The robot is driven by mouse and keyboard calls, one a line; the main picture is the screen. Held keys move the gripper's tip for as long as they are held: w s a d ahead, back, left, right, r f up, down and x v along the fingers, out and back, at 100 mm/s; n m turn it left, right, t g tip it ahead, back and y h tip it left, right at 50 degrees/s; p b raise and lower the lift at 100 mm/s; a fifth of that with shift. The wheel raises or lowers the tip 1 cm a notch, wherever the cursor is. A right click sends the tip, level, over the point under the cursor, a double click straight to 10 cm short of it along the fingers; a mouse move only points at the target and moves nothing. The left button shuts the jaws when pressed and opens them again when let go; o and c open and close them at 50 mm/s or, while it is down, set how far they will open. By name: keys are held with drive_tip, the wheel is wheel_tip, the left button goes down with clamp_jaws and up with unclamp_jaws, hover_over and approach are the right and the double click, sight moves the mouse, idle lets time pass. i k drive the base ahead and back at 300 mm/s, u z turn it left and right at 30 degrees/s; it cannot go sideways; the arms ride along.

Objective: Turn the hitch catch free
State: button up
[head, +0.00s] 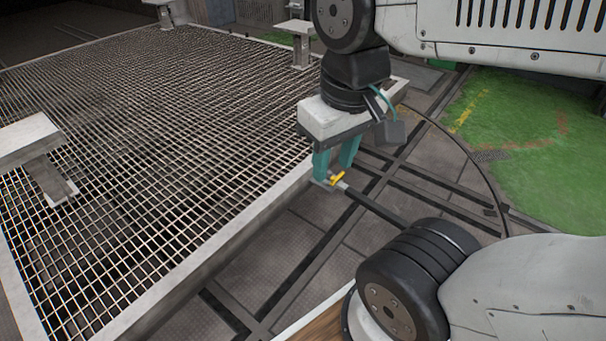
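A small grey plate (326,186) shows under the left finger.
The mesh platform (150,285) with a pale raised rim fills the left. Pale posts (50,180) stand on it. Dark rails (300,280) cross the floor at the lower middle. A thin curved line (478,165) runs across the floor at right. A green floor patch (530,150) looks clear.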

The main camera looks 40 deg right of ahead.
sight(338, 176)
drive_tip(key=i, duration=0.65)
drive_tip(key=z, duration=0.85)
drive_tip(key=i, duration=0.45)
drive_tip(key=z, duration=0.4)
